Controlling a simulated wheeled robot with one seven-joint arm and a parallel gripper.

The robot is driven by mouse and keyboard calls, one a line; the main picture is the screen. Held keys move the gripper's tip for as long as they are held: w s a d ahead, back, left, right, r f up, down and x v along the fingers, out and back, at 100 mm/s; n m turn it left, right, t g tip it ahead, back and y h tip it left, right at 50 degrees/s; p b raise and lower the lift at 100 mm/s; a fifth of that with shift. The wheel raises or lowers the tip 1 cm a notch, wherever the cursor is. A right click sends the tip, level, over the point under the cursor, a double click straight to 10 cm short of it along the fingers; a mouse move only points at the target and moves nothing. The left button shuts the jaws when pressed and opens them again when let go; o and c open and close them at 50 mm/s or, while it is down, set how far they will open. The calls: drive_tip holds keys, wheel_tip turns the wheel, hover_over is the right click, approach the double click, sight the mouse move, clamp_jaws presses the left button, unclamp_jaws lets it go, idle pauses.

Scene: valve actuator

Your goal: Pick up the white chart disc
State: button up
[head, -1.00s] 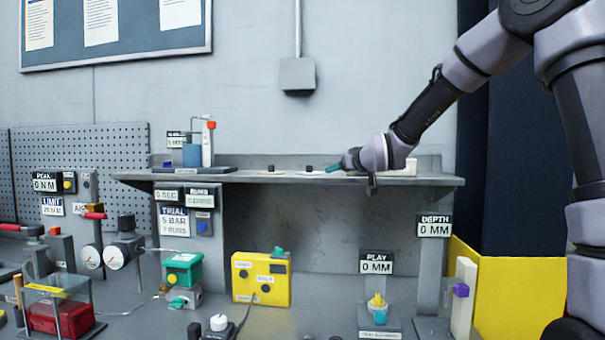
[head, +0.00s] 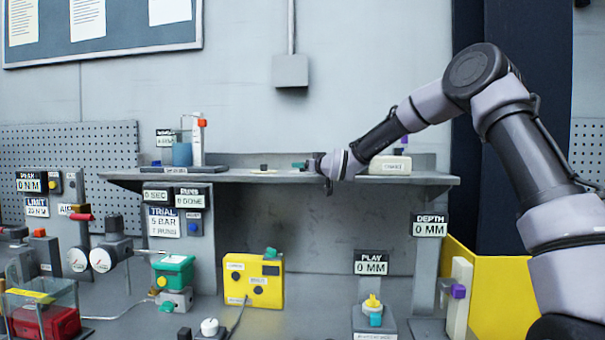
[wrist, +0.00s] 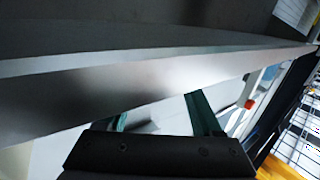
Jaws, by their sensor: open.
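My gripper (head: 300,165) is low over the middle of the grey shelf (head: 225,178) in the head view, its teal fingertips pointing left. In the wrist view my gripper (wrist: 162,117) has its two teal fingers spread apart. A pale disc with a black knob (head: 263,170) lies flat on the shelf, left of the fingertips and apart from them. A second pale disc is largely hidden behind my gripper in the head view. A pale surface shows between the fingers in the wrist view; I cannot tell whether it is the white chart disc.
A cream box (head: 390,166) stands on the shelf just right of my wrist. A blue cup (head: 182,154) and an upright post with an orange piece (head: 201,124) stand at the shelf's left end. A yellow box (head: 253,281) sits on the bench below.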

drive_tip(key=shift+x, duration=1)
drive_tip(key=shift+c, duration=0.4)
clamp_jaws()
